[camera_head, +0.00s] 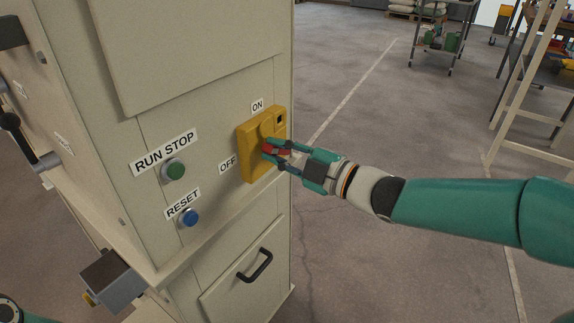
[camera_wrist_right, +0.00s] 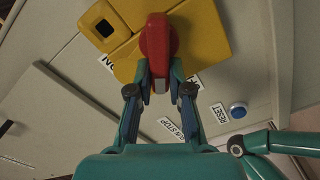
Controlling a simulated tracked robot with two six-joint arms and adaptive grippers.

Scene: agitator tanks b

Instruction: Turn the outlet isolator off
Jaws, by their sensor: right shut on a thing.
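The outlet isolator is a yellow switch box (camera_head: 249,150) on the right part of the cream cabinet front, with an ON label (camera_head: 257,105) above and an OFF label (camera_head: 227,164) at its lower left. My right gripper (camera_head: 272,153) is shut on its red handle (camera_wrist_right: 158,42), one finger on each side in the wrist view. The fingers partly hide the handle in the head view, so its exact setting is hard to tell. The yellow box (camera_wrist_right: 205,30) also shows behind the handle in the wrist view. My left gripper is out of view.
A green RUN STOP button (camera_head: 174,170) and a blue RESET button (camera_head: 188,217) sit left of the isolator. A black drawer handle (camera_head: 256,265) sticks out below. The floor right of the cabinet is clear up to a pale frame (camera_head: 520,100) and a trolley (camera_head: 436,52).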

